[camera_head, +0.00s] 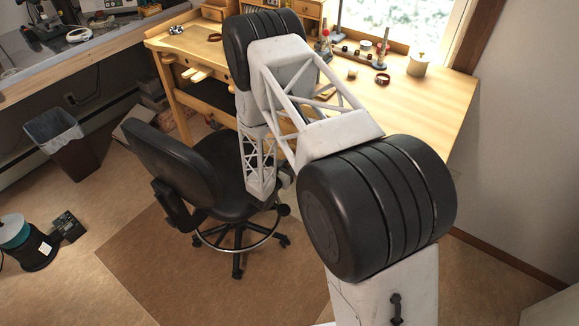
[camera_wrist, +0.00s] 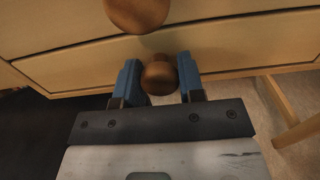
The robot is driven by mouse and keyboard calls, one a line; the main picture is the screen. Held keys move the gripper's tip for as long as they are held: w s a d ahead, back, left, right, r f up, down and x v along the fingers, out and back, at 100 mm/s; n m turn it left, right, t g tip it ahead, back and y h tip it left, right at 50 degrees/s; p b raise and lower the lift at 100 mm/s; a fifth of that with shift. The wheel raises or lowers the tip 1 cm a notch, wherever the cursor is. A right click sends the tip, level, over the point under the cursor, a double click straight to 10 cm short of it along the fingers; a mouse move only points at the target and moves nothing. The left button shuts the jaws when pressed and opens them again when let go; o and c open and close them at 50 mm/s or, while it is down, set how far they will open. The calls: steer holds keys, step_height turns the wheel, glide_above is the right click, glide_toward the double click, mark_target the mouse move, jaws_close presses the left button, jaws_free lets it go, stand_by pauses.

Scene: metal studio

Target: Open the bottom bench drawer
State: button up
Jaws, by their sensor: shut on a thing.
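In the wrist view my gripper (camera_wrist: 160,76) has its two blue fingers on either side of a round brown knob (camera_wrist: 159,79), shut on it. This knob is on the lower of two light wood drawer fronts, the bottom drawer (camera_wrist: 75,71). A second round knob (camera_wrist: 138,12) shows above it on the upper drawer front (camera_wrist: 60,25). I cannot tell from this close view whether the bottom drawer stands out from the bench. In the head view the wooden bench (camera_head: 440,100) is at the back, and my arm hides the drawers and the gripper's fingers.
A black office chair (camera_head: 180,165) stands close to the left of my arm, before the bench. A bench leg (camera_wrist: 295,133) shows at right in the wrist view. Small tools and a lidded pot (camera_head: 418,65) stand on the bench top. Floor in front is open.

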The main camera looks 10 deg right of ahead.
steer(key=shift+v, duration=4.3)
jaws_close()
steer(key=shift+r, duration=0.1)
steer(key=o, duration=1.1)
jaws_free()
steer(key=shift+a, duration=0.1)
steer(key=v, duration=0.7)
steer(key=shift+s+a, duration=0.25)
steer(key=shift+s, duration=0.05)
